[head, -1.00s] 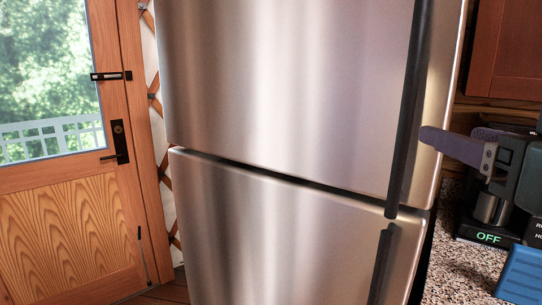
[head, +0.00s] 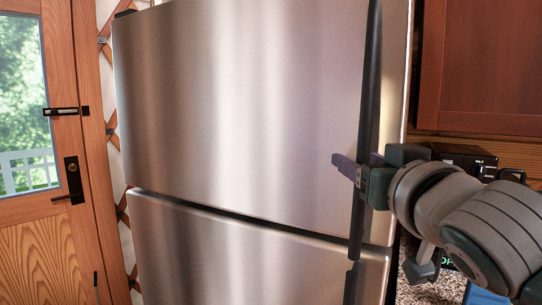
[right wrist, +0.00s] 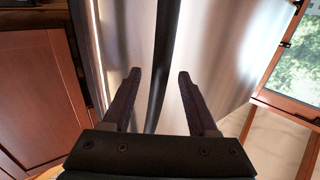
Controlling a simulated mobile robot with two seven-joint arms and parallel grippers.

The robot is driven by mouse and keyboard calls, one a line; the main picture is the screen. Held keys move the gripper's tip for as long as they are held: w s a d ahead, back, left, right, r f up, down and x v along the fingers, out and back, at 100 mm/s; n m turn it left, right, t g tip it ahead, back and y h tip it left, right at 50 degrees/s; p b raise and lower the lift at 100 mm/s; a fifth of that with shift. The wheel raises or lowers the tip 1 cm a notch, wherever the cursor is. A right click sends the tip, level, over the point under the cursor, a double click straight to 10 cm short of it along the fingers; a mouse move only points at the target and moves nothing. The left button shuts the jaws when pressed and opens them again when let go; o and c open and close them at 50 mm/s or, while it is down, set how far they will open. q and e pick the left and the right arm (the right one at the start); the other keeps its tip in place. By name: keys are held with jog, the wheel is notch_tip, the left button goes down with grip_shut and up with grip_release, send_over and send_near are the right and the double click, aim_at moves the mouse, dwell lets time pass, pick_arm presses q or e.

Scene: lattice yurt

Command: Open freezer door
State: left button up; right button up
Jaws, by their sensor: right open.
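A brushed-steel fridge-freezer (head: 220,110) fills the middle of the head view. Its upper door and lower door (head: 220,250) are both shut, with a dark seam between them. No label shows which is the freezer. A long black upright handle (head: 368,90) runs down the right side of the upper door. My right gripper (head: 352,160) is open at the lower part of this handle. In the right wrist view the handle (right wrist: 166,45) passes between the two open fingers (right wrist: 157,75), with gaps visible on both sides. My left gripper is not in view.
A wooden cabinet (head: 480,70) hangs close on the right, above a speckled counter (head: 415,292) with dark appliances partly hidden by my arm. A wooden door with a window (head: 20,110) stands on the left. The lower door's black handle (head: 351,285) is below the gripper.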

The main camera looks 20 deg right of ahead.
grip_shut()
dwell(0.5)
dwell(0.9)
